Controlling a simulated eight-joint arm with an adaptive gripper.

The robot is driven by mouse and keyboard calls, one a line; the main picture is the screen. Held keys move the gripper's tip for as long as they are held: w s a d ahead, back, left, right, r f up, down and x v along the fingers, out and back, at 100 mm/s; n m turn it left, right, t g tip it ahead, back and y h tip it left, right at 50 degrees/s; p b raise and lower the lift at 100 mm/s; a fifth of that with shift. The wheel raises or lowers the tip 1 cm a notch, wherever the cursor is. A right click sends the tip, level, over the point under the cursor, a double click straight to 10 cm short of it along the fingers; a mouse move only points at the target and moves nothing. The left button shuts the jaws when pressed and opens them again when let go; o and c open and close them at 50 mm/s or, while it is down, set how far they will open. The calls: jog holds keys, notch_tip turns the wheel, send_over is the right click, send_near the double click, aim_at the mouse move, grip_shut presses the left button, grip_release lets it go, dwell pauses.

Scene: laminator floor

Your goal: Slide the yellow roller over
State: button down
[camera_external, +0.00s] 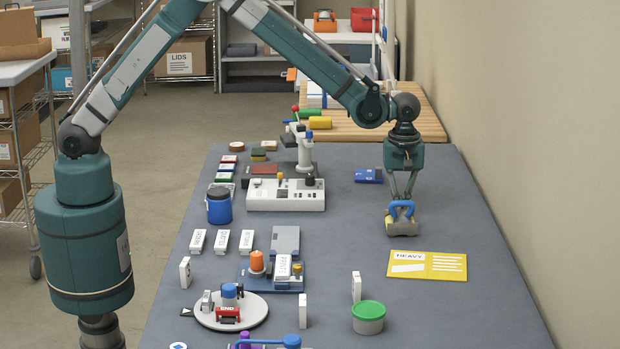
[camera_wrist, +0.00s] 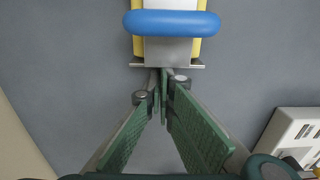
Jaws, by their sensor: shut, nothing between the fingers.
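The yellow roller (camera_external: 403,229) is a small yellow and grey block with a blue handle on top, standing on the grey table to the right of the middle. In the wrist view its yellow side (camera_wrist: 196,48) shows at the top, with the blue handle (camera_wrist: 171,22) across it and a grey plate at its near edge. My gripper (camera_external: 403,196) is low at the roller. In the wrist view my gripper (camera_wrist: 161,88) has its green fingers together and empty, with the tips at the roller's near edge. I cannot tell whether they touch it.
A yellow card marked HEAVY (camera_external: 427,265) lies in front of the roller. A white device (camera_external: 286,195) and a green-lidded tub (camera_external: 368,317) stand to the left. The wall is on the right.

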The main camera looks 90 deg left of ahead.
jog(key=shift+d, duration=0.4)
jog(key=shift+a, duration=0.15)
jog(key=shift+a, duration=0.5)
jog(key=a, duration=0.3)
jog(key=shift+r+b, duration=0.1)
jog(key=shift+b, duration=0.2)
notch_tip(320, 180, up, 10)
jog(key=p, duration=0.1)
jog(key=shift+d, duration=0.15)
